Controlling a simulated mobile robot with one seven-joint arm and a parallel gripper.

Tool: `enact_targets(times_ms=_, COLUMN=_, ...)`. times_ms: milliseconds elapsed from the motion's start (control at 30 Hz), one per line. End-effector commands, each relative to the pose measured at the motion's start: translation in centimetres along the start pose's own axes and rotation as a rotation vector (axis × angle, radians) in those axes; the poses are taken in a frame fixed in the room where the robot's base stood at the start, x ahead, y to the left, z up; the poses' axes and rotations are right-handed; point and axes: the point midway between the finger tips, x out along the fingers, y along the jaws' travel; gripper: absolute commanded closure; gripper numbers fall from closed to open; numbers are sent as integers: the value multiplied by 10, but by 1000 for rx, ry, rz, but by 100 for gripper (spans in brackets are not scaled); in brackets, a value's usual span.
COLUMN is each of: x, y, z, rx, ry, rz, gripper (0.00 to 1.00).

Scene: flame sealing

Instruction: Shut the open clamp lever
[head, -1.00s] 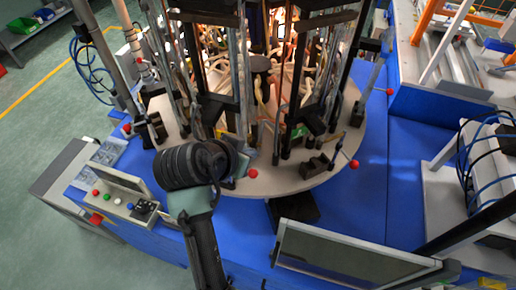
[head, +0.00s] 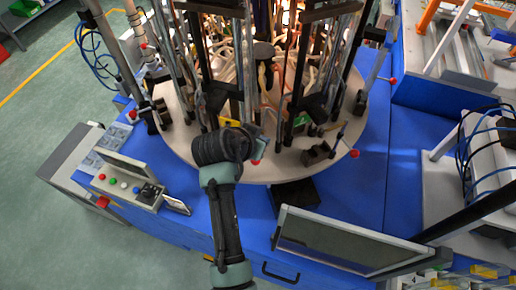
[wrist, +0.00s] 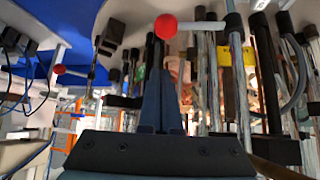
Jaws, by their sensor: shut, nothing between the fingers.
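My gripper (head: 259,146) is at the front edge of the round table in the head view, mostly hidden behind my dark wrist. In the wrist view its blue fingers (wrist: 162,95) are together and empty. A clamp lever with a red ball knob (wrist: 166,26) is just beyond the fingertips, its silver rod running right; contact cannot be told. In the head view a red knob (head: 255,162) shows just below my gripper. Other red-knobbed clamp levers are at the right front (head: 354,153), right (head: 393,81) and left (head: 132,114) of the table. Which lever is open is unclear.
The round beige table (head: 190,150) carries upright dark posts, rods and glowing tubes behind my gripper. A monitor (head: 340,243) stands at the front right. A button panel (head: 125,185) is at the left. Blue bench top (head: 415,150) is bare at the right.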

Motion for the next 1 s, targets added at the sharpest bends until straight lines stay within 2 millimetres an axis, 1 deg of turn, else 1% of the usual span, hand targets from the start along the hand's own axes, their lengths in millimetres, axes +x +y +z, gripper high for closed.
enact_targets(times_ms=33, x=7, y=1, z=0, rx=0, ry=-4, rz=2, gripper=100)
enact_targets(times_ms=200, x=31, y=1, z=0, rx=1, ry=-3, rz=2, gripper=100)
enact_targets(times_ms=300, x=18, y=0, z=12, rx=-4, ry=-3, rz=-1, gripper=100)
enact_targets(times_ms=500, x=10, y=0, z=30, rx=-2, ry=-1, rz=0, gripper=100)
enact_targets(times_ms=700, x=9, y=0, z=35, rx=-1, ry=0, rz=-2, gripper=100)
enact_targets(times_ms=1000, x=9, y=0, z=35, rx=1, ry=0, rz=1, gripper=100)
